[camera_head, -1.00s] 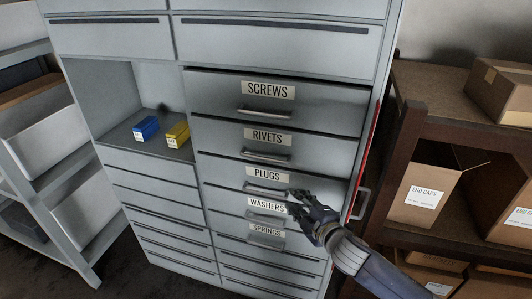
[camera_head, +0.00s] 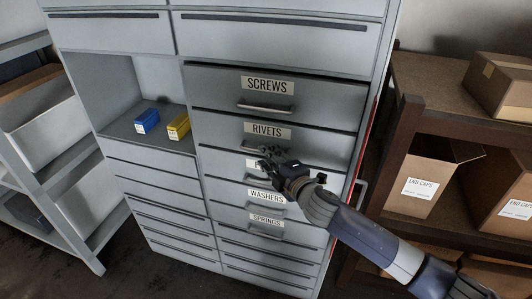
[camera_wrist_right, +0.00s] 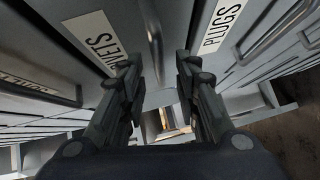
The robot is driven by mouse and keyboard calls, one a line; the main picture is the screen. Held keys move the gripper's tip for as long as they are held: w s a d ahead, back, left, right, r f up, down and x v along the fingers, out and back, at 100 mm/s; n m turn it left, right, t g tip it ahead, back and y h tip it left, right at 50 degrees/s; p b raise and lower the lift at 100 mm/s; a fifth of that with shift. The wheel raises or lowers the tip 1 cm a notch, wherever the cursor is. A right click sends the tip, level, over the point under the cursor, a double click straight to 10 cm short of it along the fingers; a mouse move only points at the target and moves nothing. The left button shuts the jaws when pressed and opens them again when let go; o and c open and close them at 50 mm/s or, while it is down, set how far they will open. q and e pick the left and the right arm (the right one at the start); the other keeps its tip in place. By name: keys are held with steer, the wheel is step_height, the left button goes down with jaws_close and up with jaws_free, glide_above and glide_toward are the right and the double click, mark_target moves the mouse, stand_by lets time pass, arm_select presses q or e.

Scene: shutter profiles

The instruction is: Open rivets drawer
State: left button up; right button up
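The rivets drawer (camera_head: 325,143) is in the right column of the grey cabinet, under the screws drawer, and looks shut. My left gripper is not in view.
The screws drawer (camera_head: 220,95) is above; the plugs drawer, its label mostly covered by my gripper, and the washers drawer are below. A brown shelf (camera_head: 440,95) with boxes stands right.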

steer(key=shift+x, duration=1.15)
jaws_close()
steer(key=shift+s+f, duration=0.1)
